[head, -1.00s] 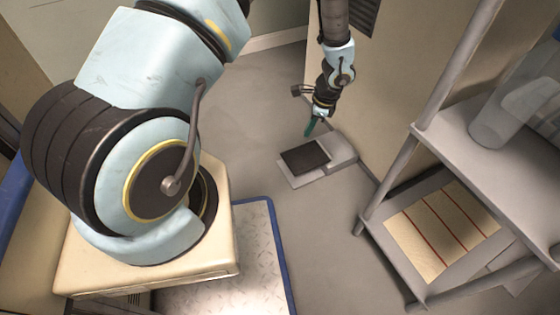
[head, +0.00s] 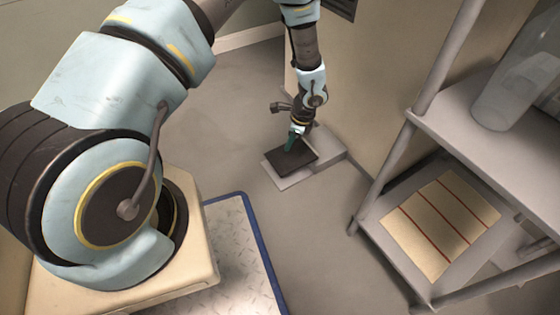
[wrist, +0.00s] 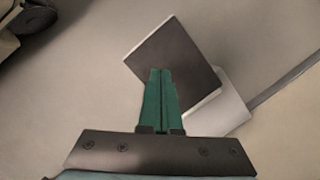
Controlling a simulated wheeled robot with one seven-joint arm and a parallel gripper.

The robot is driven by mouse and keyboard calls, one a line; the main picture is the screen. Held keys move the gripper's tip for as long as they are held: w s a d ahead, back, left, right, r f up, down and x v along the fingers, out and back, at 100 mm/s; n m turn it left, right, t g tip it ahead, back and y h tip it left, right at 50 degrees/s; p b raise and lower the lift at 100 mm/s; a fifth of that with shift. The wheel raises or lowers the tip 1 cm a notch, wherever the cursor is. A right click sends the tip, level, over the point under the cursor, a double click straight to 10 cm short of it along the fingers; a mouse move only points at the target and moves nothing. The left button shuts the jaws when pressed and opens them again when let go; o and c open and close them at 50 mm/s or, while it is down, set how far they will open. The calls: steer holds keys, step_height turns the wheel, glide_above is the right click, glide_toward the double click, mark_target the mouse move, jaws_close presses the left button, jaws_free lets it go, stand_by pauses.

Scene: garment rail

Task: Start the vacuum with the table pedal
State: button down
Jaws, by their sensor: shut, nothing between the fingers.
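The pedal (head: 298,161) is a dark flat plate on a light grey base on the floor, beside the beige wall panel. It also shows in the wrist view (wrist: 190,58), tilted in the picture. My gripper (head: 290,146), with green fingers, is over the pedal's dark plate in the head view. In the wrist view my gripper (wrist: 160,75) has its two fingers together and empty, with the tips overlapping the dark plate. I cannot tell whether the tips touch it. The vacuum and the table are not clearly seen.
A grey shelf rack (head: 372,215) stands at the right, with a red-striped beige board (head: 440,225) on its lower shelf and a clear container (head: 515,85) above. A blue-edged metal platform (head: 240,255) lies in front. Grey floor (head: 220,130) is clear left of the pedal.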

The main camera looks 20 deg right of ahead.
mark_target(282, 161)
steer(key=shift+b+x, duration=2.45)
steer(key=shift+x, duration=0.75)
